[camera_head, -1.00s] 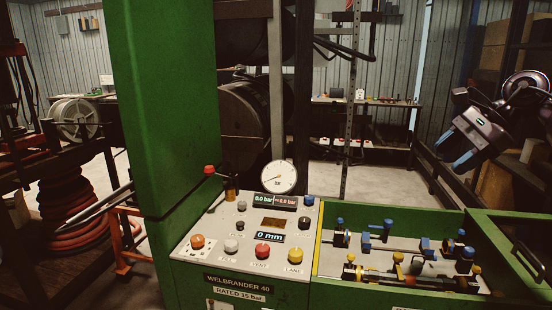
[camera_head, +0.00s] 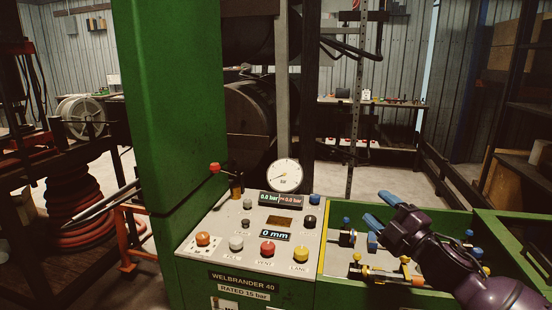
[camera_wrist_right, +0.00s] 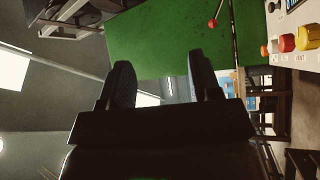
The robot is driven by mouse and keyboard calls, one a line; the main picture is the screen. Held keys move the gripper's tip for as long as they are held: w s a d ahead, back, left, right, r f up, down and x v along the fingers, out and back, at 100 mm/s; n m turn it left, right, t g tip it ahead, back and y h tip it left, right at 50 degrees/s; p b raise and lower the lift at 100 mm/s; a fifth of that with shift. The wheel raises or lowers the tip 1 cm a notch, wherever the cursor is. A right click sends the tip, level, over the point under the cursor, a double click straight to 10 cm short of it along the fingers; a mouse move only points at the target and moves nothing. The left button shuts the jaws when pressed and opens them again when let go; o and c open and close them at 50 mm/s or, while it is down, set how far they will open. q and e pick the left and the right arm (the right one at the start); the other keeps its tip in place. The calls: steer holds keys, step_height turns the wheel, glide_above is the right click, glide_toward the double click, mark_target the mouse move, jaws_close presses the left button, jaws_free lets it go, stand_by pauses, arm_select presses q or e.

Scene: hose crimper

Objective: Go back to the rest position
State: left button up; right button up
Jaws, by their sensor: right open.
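My right gripper (camera_head: 382,216) is in front of and above the green tray (camera_head: 501,218) at the right of the machine. Its two blue fingers are spread and point up and left, with nothing between them. In the right wrist view its dark fingers (camera_wrist_right: 160,82) stand well apart and empty, with the green column beyond them. My right arm covers part of the tray's fittings. My left gripper is not in view.
The control panel (camera_head: 214,245) has coloured buttons, a round gauge (camera_head: 285,175) and a red-knobbed lever (camera_head: 215,168). A tall green column (camera_head: 170,110) stands at its left. Blue and yellow fittings lie in the tray. A hose reel (camera_head: 82,118) stands far left.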

steer(key=s+d+f+m+g+h, duration=0.1)
steer(key=s+f+m+h, duration=0.2)
steer(key=s+f+m, duration=0.55)
steer(key=s+d+f+m+g+h+b, duration=0.1)
steer(key=s+f+m+g+h, duration=0.3)
steer(key=f, duration=0.7)
steer(key=s+d+f+m+t+h, duration=0.15)
steer(key=s+f+m, duration=0.25)
steer(key=s+f, duration=0.5)
steer(key=s+d+f+m+g+h, duration=0.1)
steer(key=s+f+m+g+h, duration=0.1)
steer(key=s+f, duration=0.8)
steer(key=shift+s+m+g+b, duration=0.3)
steer(key=shift+s+m+g, duration=0.3)
steer(key=shift+s, duration=0.6)
